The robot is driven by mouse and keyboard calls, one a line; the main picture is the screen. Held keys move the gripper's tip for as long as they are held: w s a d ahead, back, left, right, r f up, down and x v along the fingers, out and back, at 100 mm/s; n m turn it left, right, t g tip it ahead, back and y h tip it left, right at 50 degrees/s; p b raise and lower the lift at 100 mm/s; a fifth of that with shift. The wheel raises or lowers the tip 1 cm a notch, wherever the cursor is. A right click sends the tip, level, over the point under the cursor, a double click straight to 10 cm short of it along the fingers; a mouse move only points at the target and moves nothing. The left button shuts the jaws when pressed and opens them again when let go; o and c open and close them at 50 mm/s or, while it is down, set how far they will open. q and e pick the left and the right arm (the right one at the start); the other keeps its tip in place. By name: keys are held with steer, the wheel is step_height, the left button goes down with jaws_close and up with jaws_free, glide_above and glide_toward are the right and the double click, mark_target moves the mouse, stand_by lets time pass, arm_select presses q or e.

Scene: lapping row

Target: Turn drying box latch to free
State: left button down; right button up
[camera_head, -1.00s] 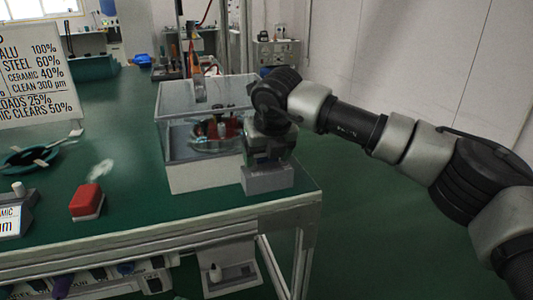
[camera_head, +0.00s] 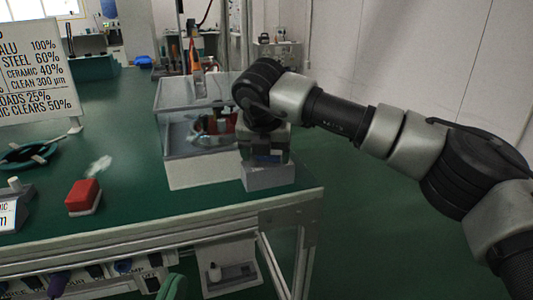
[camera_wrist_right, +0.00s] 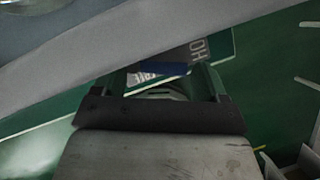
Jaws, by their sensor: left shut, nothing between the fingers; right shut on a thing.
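The clear-topped drying box (camera_head: 200,172) stands near the right end of the green bench. My right gripper (camera_head: 264,158) points down at its right side, over a light grey block (camera_head: 270,177). In the right wrist view, my right gripper (camera_wrist_right: 160,82) is shut on the blue latch handle (camera_wrist_right: 170,68). A label plate (camera_wrist_right: 200,48) under the handle shows "HO" and what looks like "FREE", partly covered. The handle's exact angle is hard to tell. A green fingertip of my left gripper (camera_head: 175,288) shows at the bottom edge, away from the box; it is shut and empty.
A red-topped block (camera_head: 83,197) sits on the bench left of the box. A sign (camera_head: 35,70) stands at the far left. The bench's front edge and right corner lie close by. The floor to the right is open.

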arm_select(q)
steer(key=shift+s+r+t, duration=0.15)
steer(key=shift+r+t, duration=0.25)
arm_select(e)
steer(key=shift+s+m, duration=0.1)
steer(key=shift+m, duration=0.3)
steer(key=o, duration=0.9)
steer(key=shift+s+d+r, duration=0.1)
arm_select(q)
steer(key=shift+d, duration=0.15)
steer(key=shift+r, duration=0.1)
